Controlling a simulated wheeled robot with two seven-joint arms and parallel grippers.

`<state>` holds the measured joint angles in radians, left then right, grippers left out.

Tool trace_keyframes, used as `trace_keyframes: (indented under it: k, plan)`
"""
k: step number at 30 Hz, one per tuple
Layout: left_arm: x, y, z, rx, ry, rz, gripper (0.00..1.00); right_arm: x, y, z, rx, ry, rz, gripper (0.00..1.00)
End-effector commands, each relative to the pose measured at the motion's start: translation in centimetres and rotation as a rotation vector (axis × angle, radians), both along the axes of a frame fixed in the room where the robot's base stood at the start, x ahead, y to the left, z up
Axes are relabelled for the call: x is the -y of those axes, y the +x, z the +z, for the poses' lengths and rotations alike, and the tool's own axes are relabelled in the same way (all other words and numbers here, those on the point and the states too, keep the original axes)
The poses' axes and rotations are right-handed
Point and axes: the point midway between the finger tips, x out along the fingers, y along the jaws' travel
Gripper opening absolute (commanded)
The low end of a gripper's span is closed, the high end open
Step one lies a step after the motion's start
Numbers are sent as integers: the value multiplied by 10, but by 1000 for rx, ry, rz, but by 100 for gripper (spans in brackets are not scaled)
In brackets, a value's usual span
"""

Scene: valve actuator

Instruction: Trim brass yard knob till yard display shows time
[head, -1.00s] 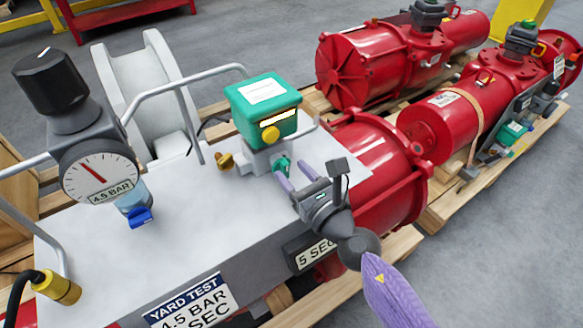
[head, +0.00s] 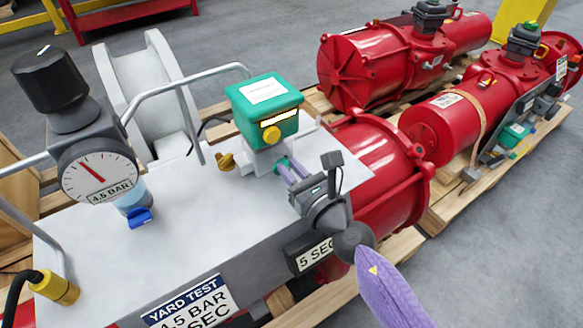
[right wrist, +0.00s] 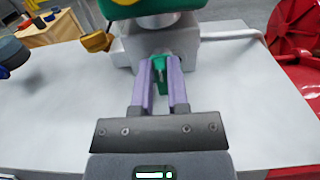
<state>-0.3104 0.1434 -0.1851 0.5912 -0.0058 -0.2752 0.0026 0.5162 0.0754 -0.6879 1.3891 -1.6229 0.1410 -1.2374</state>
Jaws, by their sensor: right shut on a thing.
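A brass-coloured knob (head: 225,161) sticks out on the left of the grey block under a green box (head: 264,105); it also shows in the right wrist view (right wrist: 97,41). The box has a yellow round button and a pale lit strip too small to read. My right gripper (head: 284,166) is shut on a small green part (right wrist: 159,68) at the front of the same block, its purple fingers on either side. The brass knob is apart from the gripper. A "5 SEC" plate (head: 312,253) is on the bench front, partly hidden by my wrist. My left gripper is not in view.
A gauge (head: 98,178) marked 4.5 BAR stands at the left under a black knob (head: 49,79). A "YARD TEST" sign (head: 190,300) is on the bench front. A grey rail (head: 190,88) runs behind. Red cylinders (head: 370,65) lie at the back right. The white bench top's middle is clear.

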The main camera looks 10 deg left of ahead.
Motion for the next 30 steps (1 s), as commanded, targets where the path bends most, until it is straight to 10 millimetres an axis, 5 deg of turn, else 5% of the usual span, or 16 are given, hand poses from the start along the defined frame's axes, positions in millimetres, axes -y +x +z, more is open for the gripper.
trace_keyframes:
  k: [30]
  plan:
    - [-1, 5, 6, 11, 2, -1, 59, 7, 7, -3, -402, 397, -2, 0]
